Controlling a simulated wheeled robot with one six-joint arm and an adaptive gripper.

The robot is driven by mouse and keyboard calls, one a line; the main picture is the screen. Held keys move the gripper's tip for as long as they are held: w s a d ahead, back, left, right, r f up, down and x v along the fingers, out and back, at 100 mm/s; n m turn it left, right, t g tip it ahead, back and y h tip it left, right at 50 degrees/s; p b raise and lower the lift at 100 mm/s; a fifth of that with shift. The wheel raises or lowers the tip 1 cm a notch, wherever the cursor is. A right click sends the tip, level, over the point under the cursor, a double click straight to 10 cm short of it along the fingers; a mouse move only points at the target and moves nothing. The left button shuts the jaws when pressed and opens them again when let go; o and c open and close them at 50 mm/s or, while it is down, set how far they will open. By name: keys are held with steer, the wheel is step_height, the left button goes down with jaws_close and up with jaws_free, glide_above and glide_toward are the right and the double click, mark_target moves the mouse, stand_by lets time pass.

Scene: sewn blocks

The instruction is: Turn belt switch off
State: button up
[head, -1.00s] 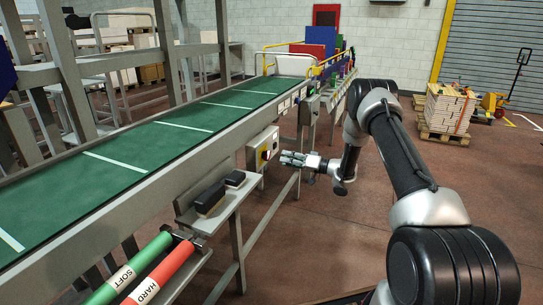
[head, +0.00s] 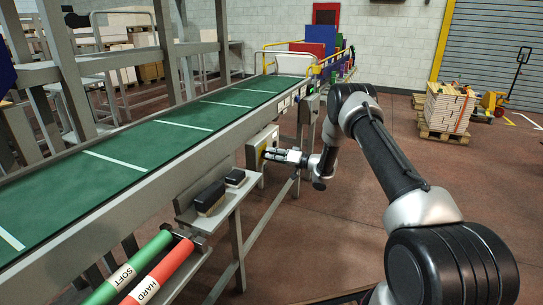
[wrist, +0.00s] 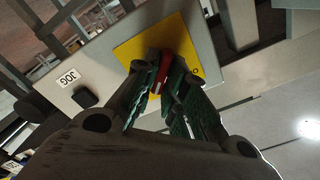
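The belt switch is a red knob (wrist: 163,70) on a yellow plate (wrist: 130,48) with a small "O" mark beside it. The plate is on the grey control box (head: 253,146) on the conveyor's side. My gripper (head: 267,154) is at the front of this box and hides part of it in the head view. In the wrist view my gripper (wrist: 160,76) has one fingertip on each side of the knob. The fingers look open around it; whether they touch it is not clear.
A black button (wrist: 84,97) and a "JOG" label (wrist: 68,78) are on the same box. The green conveyor belt (head: 160,138) runs behind it. A shelf (head: 222,209) with two dark blocks juts out nearer.

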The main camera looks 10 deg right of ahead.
steer(key=shift+n, duration=0.3)
jaws_close()
steer(key=shift+s+a+n, duration=0.1)
steer(key=shift+s+n, duration=0.05)
steer(key=shift+n, duration=4.15)
steer(key=shift+s+a+n, duration=0.1)
steer(key=shift+s+n, duration=0.05)
steer(key=shift+n, duration=4.15)
steer(key=o, duration=0.7)
jaws_free()
steer(key=shift+c, duration=0.2)
